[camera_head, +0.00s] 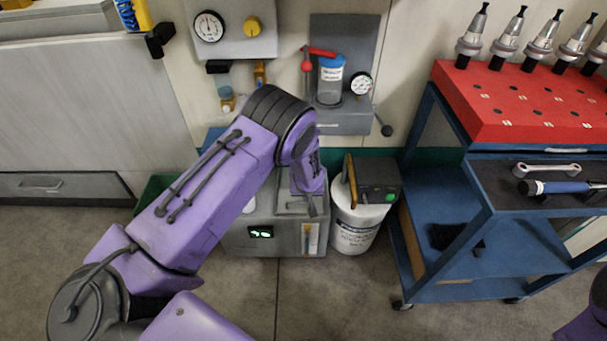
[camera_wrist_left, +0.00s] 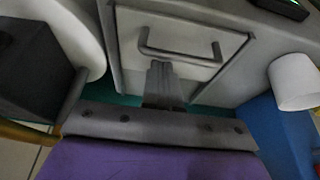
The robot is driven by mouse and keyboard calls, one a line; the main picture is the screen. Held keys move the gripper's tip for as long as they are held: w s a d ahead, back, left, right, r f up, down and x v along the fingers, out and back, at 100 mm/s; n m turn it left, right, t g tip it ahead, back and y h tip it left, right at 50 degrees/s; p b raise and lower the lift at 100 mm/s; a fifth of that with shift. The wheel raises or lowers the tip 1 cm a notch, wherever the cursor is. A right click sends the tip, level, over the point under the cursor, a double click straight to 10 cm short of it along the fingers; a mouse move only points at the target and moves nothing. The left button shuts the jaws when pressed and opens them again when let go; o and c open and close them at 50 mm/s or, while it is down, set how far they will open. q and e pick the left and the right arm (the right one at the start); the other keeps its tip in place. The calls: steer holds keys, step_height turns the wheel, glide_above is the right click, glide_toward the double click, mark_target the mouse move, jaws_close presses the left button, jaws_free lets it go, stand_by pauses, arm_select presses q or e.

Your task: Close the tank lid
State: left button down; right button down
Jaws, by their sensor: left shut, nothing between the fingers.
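The grey tank (camera_head: 285,238) stands on the floor against the wall, with a small green display on its front. Its lid is a grey panel with a bar handle (camera_wrist_left: 180,55), seen in the left wrist view; my arm partly covers the tank top in the head view. The panel looks close to flat, but I cannot tell if it is fully down. My left gripper (camera_head: 312,208) is over the tank top; in the left wrist view its fingers (camera_wrist_left: 160,72) are together and empty, their tips close to the handle. Contact is unclear. My right gripper is out of view.
A white bucket (camera_head: 354,232) with a dark box (camera_head: 378,181) on top stands right beside the tank. A blue cart (camera_head: 450,285) with tools is further right. The floor in front is clear.

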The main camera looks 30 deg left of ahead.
arm_select(q)
steer(key=shift+s+d+f, duration=0.3)
steer(key=shift+s+d, duration=0.05)
steer(key=shift+d+r, duration=0.1)
steer(key=shift+r, duration=0.1)
steer(key=a+p+v, duration=0.1)
steer(key=p+v, duration=1.8)
steer(key=v, duration=0.1)
steer(key=shift+w+r, duration=0.2)
steer(key=shift+w, duration=0.2)
